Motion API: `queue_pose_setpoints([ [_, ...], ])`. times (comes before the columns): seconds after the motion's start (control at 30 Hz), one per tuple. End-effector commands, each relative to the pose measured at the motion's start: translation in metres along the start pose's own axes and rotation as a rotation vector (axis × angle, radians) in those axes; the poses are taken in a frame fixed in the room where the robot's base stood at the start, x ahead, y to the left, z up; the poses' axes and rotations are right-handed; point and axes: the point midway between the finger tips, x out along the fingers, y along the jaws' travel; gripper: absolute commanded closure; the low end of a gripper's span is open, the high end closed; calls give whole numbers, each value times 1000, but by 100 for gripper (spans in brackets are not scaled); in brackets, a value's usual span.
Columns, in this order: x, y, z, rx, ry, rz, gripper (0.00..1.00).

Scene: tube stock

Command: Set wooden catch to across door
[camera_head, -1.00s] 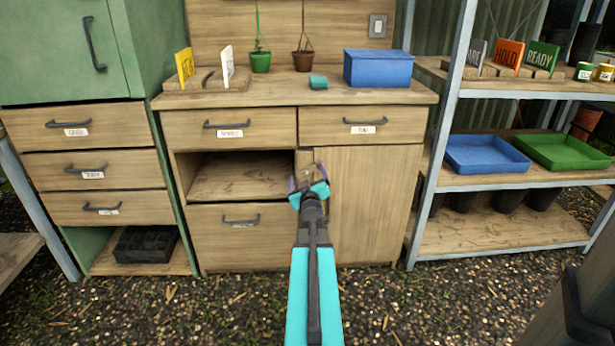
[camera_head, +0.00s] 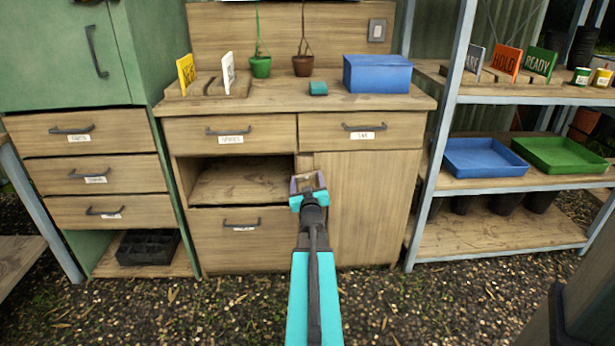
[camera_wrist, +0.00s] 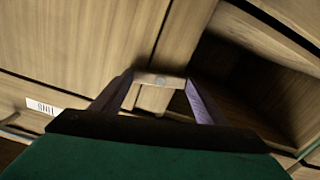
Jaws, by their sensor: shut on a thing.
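The wooden catch (camera_wrist: 159,79) is a small pale wooden bar with a round grey spot, at the left edge of the cupboard door (camera_head: 372,210). In the wrist view it spans the space between my two purple fingers, and a dark door seam runs above and below it. My gripper (camera_head: 308,182) is shut on the catch; its fingertips (camera_wrist: 160,84) are at the catch's two ends. In the head view my gripper hides most of the catch, so its exact angle is hard to tell there. The door looks closed.
An open compartment (camera_head: 240,183) lies just left of the catch. Drawers with dark handles (camera_head: 228,133) sit above and to the left. A shelf rack with a blue tray (camera_head: 484,157) stands at the right. The gravel floor in front is clear.

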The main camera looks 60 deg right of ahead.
Motion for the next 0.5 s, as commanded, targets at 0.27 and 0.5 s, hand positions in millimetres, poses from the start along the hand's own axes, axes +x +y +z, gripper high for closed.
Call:
queue_pose_setpoints([
  [0.27,0,-2,-2,158,-4,-4,55],
  [0.5,0,-3,0,236,-1,-4,55],
])
